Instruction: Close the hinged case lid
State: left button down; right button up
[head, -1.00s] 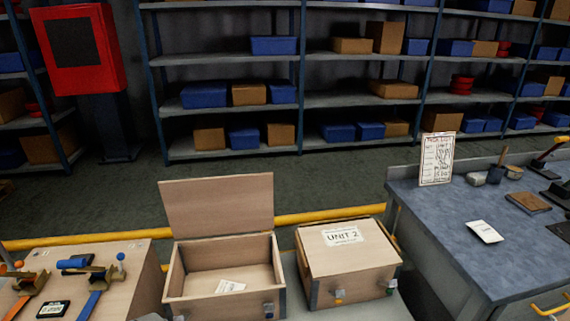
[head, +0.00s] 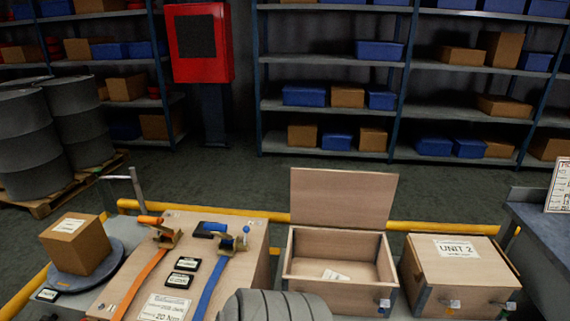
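An open wooden case (head: 300,282) stands in the lower middle of the head view. Its hinged lid (head: 343,198) stands up at the back edge, roughly upright. A small white paper lies on the case floor, and a metal latch (head: 384,303) shows at the front right corner. The front wall is partly cut off by the picture edge. Neither gripper's fingers can be seen in the head view.
A shut case labelled UNIT 2 (head: 460,262) stands close to the right. To the left is a wooden board (head: 235,278) with orange and blue strapped tools, and a cardboard box (head: 76,243). A grey ribbed shape (head: 275,306), unclear what, rises before the open case. A yellow rail runs behind.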

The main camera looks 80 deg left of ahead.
aim_at(319, 197)
jog(key=k, duration=0.3)
jog(key=u, duration=0.95)
